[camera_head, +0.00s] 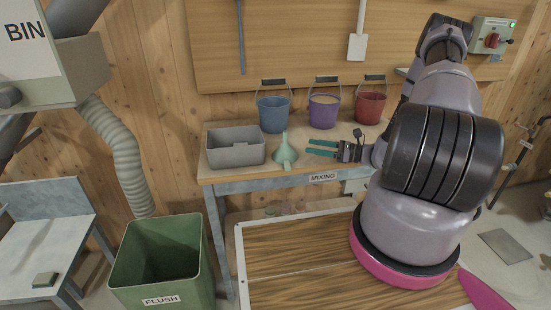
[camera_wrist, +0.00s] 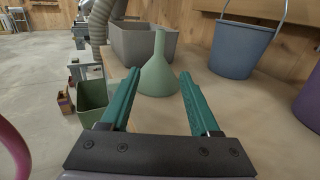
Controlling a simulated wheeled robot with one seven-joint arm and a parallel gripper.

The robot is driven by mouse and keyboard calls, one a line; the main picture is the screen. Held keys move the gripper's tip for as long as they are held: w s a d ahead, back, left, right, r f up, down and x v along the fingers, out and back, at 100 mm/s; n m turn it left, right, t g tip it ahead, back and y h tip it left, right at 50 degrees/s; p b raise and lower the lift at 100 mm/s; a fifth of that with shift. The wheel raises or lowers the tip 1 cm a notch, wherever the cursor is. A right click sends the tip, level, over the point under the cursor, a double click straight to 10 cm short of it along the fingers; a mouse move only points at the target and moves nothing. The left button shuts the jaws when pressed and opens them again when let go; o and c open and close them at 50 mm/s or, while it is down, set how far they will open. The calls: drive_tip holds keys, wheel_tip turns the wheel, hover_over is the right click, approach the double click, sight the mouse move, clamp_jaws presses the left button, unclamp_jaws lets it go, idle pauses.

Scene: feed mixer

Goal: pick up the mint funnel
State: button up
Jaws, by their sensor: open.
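The mint funnel (camera_head: 284,154) stands on the mixing table (camera_head: 317,178), near its front edge, with its narrow spout up. In the wrist view the funnel (camera_wrist: 157,72) is straight ahead, just beyond and between the teal fingertips. My gripper (camera_head: 308,147) reaches in from the right in the head view, close to the funnel and apart from it. In the wrist view my gripper (camera_wrist: 159,75) is open and empty, its fingers on either side of the line to the funnel.
A grey tub (camera_head: 236,154) stands left of the funnel. Blue (camera_head: 274,115), purple (camera_head: 323,113) and red (camera_head: 370,109) buckets stand along the back of the table. A green flush bin (camera_head: 160,262) is on the floor at the front left. Bare tabletop lies around the funnel.

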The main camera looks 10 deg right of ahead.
sight(286, 143)
drive_tip(key=x, duration=0.5)
drive_tip(key=shift+s+f, duration=0.1)
drive_tip(key=shift+r+x, duration=0.15)
drive_tip(key=shift+x, duration=1.3)
drive_tip(key=shift+r+x, duration=0.1)
drive_tip(key=shift+x, duration=1.4)
clamp_jaws()
